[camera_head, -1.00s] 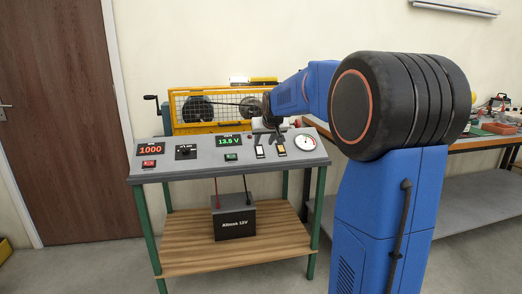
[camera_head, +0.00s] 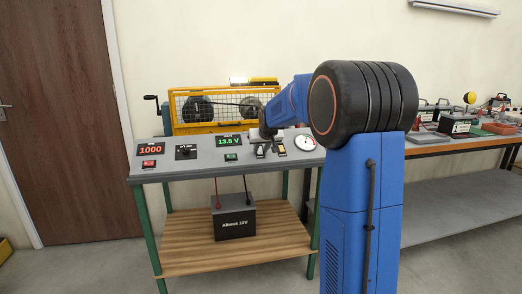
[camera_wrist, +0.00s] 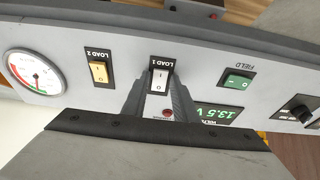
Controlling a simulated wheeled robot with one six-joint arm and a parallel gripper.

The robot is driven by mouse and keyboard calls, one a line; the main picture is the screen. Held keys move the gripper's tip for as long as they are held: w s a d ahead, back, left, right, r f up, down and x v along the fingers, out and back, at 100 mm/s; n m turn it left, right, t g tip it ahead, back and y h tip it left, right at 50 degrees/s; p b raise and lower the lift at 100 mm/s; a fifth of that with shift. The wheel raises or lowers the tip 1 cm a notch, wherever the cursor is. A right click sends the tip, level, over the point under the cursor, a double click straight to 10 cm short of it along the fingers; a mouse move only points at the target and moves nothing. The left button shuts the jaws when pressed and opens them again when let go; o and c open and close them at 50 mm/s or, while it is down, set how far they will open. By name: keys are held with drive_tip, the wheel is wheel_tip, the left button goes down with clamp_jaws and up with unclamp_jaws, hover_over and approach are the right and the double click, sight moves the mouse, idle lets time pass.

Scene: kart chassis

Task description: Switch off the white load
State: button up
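The white LOAD 1 rocker switch (camera_wrist: 160,79) sits on the grey sloping panel (camera_wrist: 65,105) in the wrist view, which shows the panel upside down. I cannot tell which side of the rocker is pressed. My gripper (camera_wrist: 160,88) has its two grey fingers apart, one on each side of the white switch, with a red lamp (camera_wrist: 167,113) showing between them. I cannot tell whether the fingertips touch the switch or panel. In the head view my gripper (camera_head: 264,142) is low over the panel and mostly hides the white switch.
The yellow LOAD 2 switch (camera_wrist: 99,72) and a round gauge (camera_wrist: 33,72) are on one side, the green FIELD switch (camera_wrist: 237,80) on the other. The display (camera_head: 229,141) reads 13.5 V. A caged pulley drive (camera_head: 228,106) stands behind the panel.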

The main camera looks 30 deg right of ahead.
clamp_jaws()
drive_tip(key=shift+w+d+r+g+y, duration=0.1)
drive_tip(key=shift+w+r+g+y, duration=0.05)
drive_tip(key=shift+g, duration=0.5)
drive_tip(key=shift+w+r+g+y, duration=0.1)
drive_tip(key=shift+w+g+y, duration=0.05)
drive_tip(key=shift+g, duration=0.5)
drive_tip(key=o, duration=0.6)
unclamp_jaws()
drive_tip(key=shift+r, duration=0.1)
